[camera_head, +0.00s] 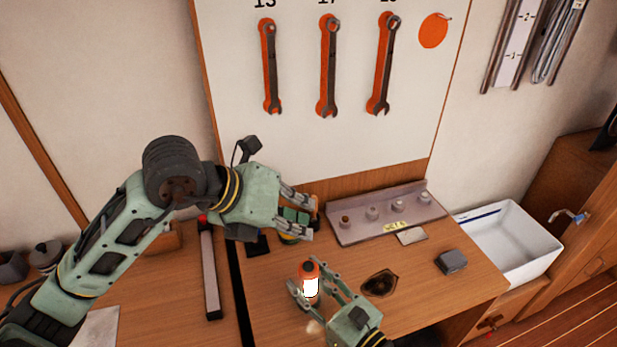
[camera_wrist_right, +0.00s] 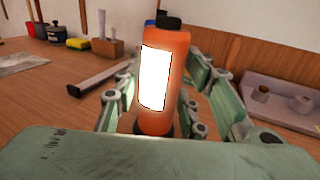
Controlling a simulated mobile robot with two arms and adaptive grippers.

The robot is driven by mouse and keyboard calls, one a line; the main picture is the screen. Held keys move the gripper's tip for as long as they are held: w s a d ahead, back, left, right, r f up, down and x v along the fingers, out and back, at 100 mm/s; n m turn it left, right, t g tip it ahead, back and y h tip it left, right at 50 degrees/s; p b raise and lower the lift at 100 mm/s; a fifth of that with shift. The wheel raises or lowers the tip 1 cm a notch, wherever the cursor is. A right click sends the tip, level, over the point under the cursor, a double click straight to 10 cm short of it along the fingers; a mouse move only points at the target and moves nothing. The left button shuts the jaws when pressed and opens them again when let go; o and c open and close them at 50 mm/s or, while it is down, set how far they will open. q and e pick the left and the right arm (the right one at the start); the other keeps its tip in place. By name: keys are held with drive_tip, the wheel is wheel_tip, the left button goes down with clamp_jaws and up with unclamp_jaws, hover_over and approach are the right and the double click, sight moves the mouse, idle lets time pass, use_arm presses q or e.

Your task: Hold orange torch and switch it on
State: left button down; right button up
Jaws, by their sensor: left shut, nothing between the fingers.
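The orange torch (camera_head: 309,269) stands upright near the front middle of the bench. It has a bright white panel on its side, and its orange body (camera_wrist_right: 178,70) fills the middle of the right wrist view. My right gripper (camera_head: 309,284) has its fingers on both sides of the torch. In the right wrist view the fingers (camera_wrist_right: 160,100) lie close along it, but I cannot tell whether they press on it. My left gripper (camera_head: 308,218) is shut and empty, above the bench behind the torch. It partly hides a small green and dark object.
A grey metal rack with knobs (camera_head: 386,211) stands at the back of the bench. A dark stain or hole (camera_head: 380,283) and a grey block (camera_head: 451,262) lie right of the torch. A white sink (camera_head: 510,243) is farther right. A long bar (camera_head: 209,270) lies left.

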drive_tip(key=shift+o, duration=1.3)
